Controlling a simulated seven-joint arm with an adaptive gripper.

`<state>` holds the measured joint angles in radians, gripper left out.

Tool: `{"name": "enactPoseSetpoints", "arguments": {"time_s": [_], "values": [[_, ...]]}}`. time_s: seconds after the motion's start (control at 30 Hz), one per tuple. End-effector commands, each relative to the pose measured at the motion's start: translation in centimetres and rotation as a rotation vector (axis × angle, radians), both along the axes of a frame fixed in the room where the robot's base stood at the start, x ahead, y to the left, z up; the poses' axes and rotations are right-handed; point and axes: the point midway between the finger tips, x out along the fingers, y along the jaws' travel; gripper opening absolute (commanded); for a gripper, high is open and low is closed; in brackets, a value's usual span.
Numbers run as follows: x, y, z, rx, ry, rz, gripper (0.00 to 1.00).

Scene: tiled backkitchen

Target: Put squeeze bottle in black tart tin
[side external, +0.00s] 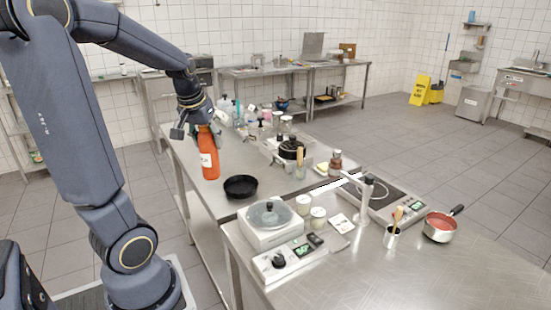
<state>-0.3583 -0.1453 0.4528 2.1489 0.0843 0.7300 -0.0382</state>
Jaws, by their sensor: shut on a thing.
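The squeeze bottle (209,160) is orange-red with a pale label. It hangs nearly upright below my gripper (202,127), which is shut on its top. The bottle is near the left edge of the steel table; I cannot tell whether its base touches the surface. The black tart tin (240,187) is a round, dark, shallow pan on the same table, to the right of and nearer the camera than the bottle. The tin looks empty. The fingertips are partly hidden by the gripper body and too small to see clearly.
Several bottles and jars (262,112) crowd the table's far part. A dark pot (291,150) stands right of the tin. A white appliance with a glass lid (270,222) stands in front of it. The steel tabletop (235,160) between bottle and tin looks clear.

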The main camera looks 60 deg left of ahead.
Motion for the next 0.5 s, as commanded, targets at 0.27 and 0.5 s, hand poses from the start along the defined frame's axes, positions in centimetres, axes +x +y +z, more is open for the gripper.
{"name": "enactPoseSetpoints", "arguments": {"time_s": [0.27,0.5], "values": [[4.5,2.5,-2.1,0.000,0.007,-0.020,0.07],[9.1,5.9,-5.9,-0.002,0.006,-0.019,0.07]]}}
